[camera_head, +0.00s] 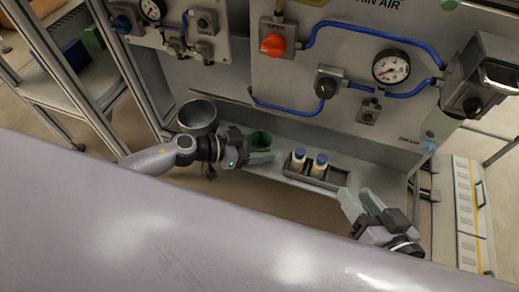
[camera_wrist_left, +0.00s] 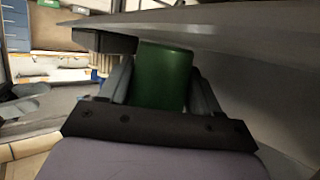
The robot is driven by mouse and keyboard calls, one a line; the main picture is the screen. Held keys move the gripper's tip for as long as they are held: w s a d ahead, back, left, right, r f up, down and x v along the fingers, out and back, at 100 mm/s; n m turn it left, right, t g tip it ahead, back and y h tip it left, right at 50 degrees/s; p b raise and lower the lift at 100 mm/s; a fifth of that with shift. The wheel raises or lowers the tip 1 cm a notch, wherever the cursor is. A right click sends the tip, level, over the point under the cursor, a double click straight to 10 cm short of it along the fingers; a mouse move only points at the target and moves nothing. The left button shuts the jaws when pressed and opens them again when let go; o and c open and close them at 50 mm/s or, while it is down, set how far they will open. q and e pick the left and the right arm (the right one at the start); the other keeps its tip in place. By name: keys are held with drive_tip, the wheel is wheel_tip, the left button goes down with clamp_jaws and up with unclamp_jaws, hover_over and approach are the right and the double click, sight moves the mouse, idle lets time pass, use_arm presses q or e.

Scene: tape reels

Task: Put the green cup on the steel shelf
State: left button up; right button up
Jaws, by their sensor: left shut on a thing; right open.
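The green cup (camera_head: 260,140) is at the steel shelf (camera_head: 226,133) below the panel, between a steel bowl and a bottle tray. My left gripper (camera_head: 262,155) is shut on the cup. In the left wrist view the cup (camera_wrist_left: 164,76) sits between the two fingers, and a grey surface runs just behind it. I cannot tell whether the cup's base touches the shelf. My right gripper (camera_head: 362,203) is open and empty, in front of the shelf's right end.
A steel bowl (camera_head: 197,116) stands left of the cup. A dark tray (camera_head: 318,178) holds two blue-capped bottles (camera_head: 319,165) to the right. Bare shelf shows between cup and tray.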

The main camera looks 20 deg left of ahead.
use_arm(q)
drive_tip(key=shift+f, duration=0.1)
drive_tip(key=shift+f, duration=0.15)
drive_tip(key=o, duration=1.1)
drive_tip(key=shift+c, duration=0.2)
